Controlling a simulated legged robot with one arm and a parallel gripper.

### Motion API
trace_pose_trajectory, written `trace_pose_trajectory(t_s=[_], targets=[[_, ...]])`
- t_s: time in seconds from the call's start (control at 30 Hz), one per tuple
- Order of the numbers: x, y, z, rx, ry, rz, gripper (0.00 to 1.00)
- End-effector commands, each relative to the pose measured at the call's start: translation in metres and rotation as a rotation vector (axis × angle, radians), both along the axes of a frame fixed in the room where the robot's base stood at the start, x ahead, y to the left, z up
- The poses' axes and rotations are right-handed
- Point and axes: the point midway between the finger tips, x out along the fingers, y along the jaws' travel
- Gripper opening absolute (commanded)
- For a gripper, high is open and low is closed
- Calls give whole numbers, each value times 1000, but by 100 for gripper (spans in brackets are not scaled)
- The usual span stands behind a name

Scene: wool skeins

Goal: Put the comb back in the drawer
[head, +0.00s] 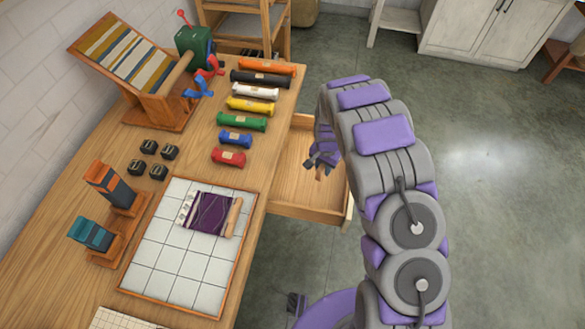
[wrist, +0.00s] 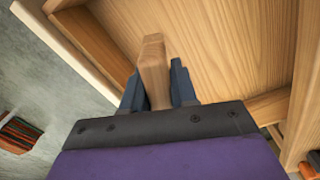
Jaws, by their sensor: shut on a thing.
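The drawer (head: 290,208) stands pulled out from the right side of the wooden bench. The part of its floor that shows is bare. My gripper (head: 320,168) is above the drawer's right part, its fingers pointing down. It is shut on a light-brown wooden piece, the comb (wrist: 154,70), which stands between the two dark fingers in the wrist view. Only its blocky wooden end shows; any teeth are hidden. The drawer's wooden floor (wrist: 225,50) fills much of the wrist view beyond the fingers. I cannot tell how high the comb is above it.
Several coloured wool skeins (head: 255,92) lie in a row on the bench (head: 60,245). A tiled board (head: 175,255) carries a purple woven cloth (head: 212,213). A small loom (head: 140,75) stands at the back. The drawer's side wall (wrist: 75,55) is close on the left in the wrist view.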

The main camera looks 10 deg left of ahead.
Motion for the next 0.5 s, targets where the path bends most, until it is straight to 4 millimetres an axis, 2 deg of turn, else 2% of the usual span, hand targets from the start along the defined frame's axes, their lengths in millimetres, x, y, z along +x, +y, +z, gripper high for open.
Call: trace_pose_trajectory(t_s=[0.03,0.27,0.5], targets=[[-1,5,-12,4,1,-14,3],[-4,14,-35,12,2,-48,3],[-4,18,-77,6,2,-48,3]])
